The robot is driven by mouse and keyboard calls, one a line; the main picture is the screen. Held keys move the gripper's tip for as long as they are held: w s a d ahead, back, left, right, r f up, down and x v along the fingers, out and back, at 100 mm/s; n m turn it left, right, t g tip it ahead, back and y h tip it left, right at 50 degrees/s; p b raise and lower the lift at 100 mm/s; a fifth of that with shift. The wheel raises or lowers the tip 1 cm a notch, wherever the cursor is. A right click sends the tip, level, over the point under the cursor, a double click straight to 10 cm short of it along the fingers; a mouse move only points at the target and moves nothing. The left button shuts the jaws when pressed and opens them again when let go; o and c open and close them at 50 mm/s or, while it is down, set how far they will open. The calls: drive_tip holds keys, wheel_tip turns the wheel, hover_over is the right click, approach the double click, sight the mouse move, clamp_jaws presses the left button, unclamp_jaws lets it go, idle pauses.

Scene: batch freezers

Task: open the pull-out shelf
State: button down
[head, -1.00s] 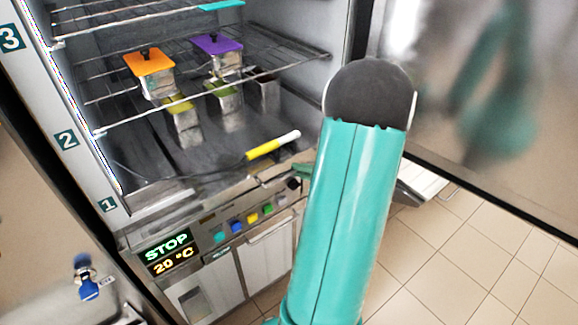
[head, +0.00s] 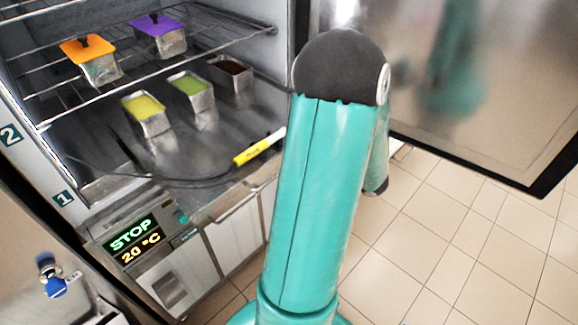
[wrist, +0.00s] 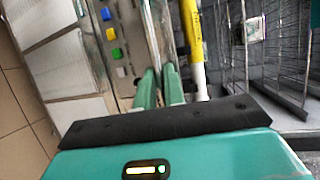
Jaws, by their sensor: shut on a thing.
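The pull-out shelf (head: 208,203) is the low metal plate in the open freezer chamber. Its front edge projects above the control panel and covers most of the buttons in the head view. A yellow container (head: 147,109), a green one (head: 191,85) and a dark one (head: 234,70) stand on the chamber's low level. My gripper (wrist: 160,75) is in the wrist view, its two green fingers close together at the shelf's metal front edge and shut on it. The exact contact is partly hidden. In the head view my arm hides the gripper.
A yellow-and-white probe (head: 252,151) with a dark cable lies at the chamber front, close beside my fingers. Orange-lidded (head: 88,47) and purple-lidded (head: 156,23) containers stand on the wire rack above. The open door (head: 480,90) is at right. The tiled floor (head: 460,235) is clear.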

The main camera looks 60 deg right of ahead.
drive_tip(key=shift+s+r, duration=0.1)
drive_tip(key=shift+s, duration=0.1)
drive_tip(key=c, duration=1.8)
unclamp_jaws()
drive_tip(key=shift+w, duration=0.25)
drive_tip(key=shift+o, duration=0.2)
drive_tip(key=shift+s, duration=0.1)
drive_tip(key=shift+s, duration=0.1)
drive_tip(key=v, duration=1.3)
drive_tip(key=shift+s, duration=0.4)
